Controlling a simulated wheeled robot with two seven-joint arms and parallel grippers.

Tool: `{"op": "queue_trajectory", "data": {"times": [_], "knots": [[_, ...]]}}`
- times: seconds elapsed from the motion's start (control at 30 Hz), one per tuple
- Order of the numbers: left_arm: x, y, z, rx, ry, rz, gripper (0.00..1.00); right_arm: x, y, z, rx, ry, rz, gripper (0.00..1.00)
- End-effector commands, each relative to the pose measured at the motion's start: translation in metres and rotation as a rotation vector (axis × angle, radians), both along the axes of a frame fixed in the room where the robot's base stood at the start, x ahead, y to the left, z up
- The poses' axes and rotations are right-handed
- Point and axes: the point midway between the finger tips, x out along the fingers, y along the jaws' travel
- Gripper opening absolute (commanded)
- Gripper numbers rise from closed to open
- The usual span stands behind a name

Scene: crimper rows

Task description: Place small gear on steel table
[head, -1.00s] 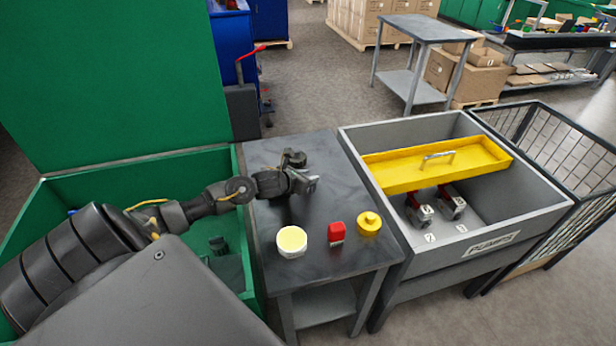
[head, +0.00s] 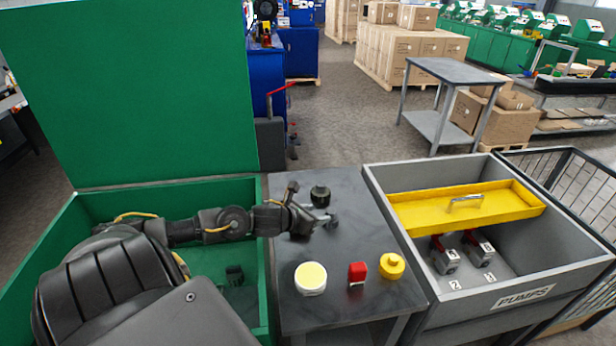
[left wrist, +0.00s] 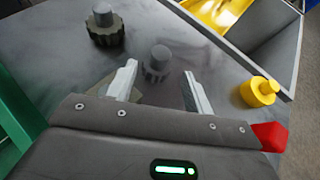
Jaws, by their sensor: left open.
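The small gear (left wrist: 157,64), grey with a round hub on top, stands upright on the dark steel table (left wrist: 62,72) in the left wrist view. My left gripper (left wrist: 160,85) is open, with one pale finger on each side and the small gear just beyond and between the fingertips. I see no finger touching it. A larger dark gear (left wrist: 105,28) stands farther off to the left; it also shows in the head view (head: 320,196). In the head view my left gripper (head: 324,222) is low over the steel table (head: 345,235), and I cannot clearly make out the small gear beside it.
A white-and-yellow round piece (head: 311,278), a red block (head: 357,273) and a yellow knobbed piece (head: 391,265) stand near the table's front. A green bin (head: 264,240) adjoins on the left. A grey PUMPS bin (head: 545,262) with a yellow tray (head: 430,212) stands right.

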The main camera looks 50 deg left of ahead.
Motion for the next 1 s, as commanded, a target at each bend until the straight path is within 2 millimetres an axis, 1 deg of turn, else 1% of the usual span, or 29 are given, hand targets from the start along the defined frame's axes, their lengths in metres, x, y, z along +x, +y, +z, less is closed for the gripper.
{"op": "queue_trajectory", "data": {"times": [0.03,0.1,0.3,0.5,1.0], "knots": [[-0.009,-0.001,0.002,0.004,0.004,-0.006,0.52,0.0,0.0,-0.003,0.0,0.0,0.0,0.0],[-0.018,0.0,0.007,0.002,0.004,-0.002,0.52,0.0,0.0,-0.004,0.0,0.0,0.0,0.0],[-0.032,0.0,0.017,0.0,0.001,-0.001,0.52,0.0,0.0,-0.005,0.0,0.0,0.0,0.0],[-0.036,0.0,0.02,-0.001,0.0,0.0,0.52,0.0,0.0,-0.005,0.0,0.0,0.0,0.0],[-0.035,0.0,0.021,-0.001,0.0,0.0,0.52,0.0,0.0,-0.004,0.0,0.0,0.001,0.0]]}}
